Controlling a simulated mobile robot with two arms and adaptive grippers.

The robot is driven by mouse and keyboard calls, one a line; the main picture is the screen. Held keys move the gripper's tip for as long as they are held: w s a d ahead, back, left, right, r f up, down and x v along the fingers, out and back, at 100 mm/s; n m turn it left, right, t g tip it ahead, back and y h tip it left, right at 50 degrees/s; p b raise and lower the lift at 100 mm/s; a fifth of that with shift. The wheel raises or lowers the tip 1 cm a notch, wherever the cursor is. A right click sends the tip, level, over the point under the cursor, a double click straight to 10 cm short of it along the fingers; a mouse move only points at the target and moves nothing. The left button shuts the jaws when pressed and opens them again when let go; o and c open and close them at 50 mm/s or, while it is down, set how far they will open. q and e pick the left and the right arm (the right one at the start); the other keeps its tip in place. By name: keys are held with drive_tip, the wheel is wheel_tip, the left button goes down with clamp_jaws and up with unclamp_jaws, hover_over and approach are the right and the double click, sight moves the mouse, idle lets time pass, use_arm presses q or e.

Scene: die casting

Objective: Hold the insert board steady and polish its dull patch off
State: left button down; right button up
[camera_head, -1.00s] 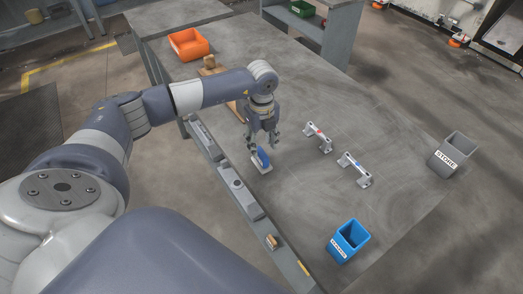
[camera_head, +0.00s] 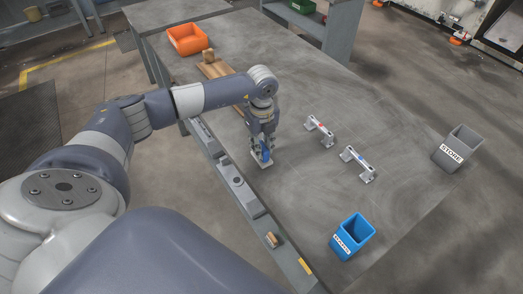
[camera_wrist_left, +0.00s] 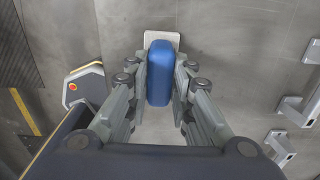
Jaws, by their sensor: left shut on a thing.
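My left gripper (camera_head: 264,153) is lowered over a blue, rounded handle (camera_head: 266,156) that stands on a small pale plate. The gripper is shut on this blue handle. In the left wrist view the handle (camera_wrist_left: 160,72) lies between the two fingers, and the edge of its pale plate (camera_wrist_left: 161,35) shows around it. The plate appears to rest on the grey bench top. A wooden board (camera_head: 214,70) with a small upright block lies farther back, partly hidden behind my left arm. No dull patch can be made out. My right gripper is not in view.
Two grey bar handles on feet, one marked red (camera_head: 319,128) and one marked blue (camera_head: 357,162), stand to the right. A grey STORE bin (camera_head: 462,143), a blue bin (camera_head: 351,235) and an orange bin (camera_head: 188,40) stand around the bench. The bench's middle right is clear.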

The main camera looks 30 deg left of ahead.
use_arm(q)
drive_tip(key=shift+r, duration=0.1)
drive_tip(key=shift+r+p, duration=2.25)
drive_tip(key=shift+r, duration=0.7)
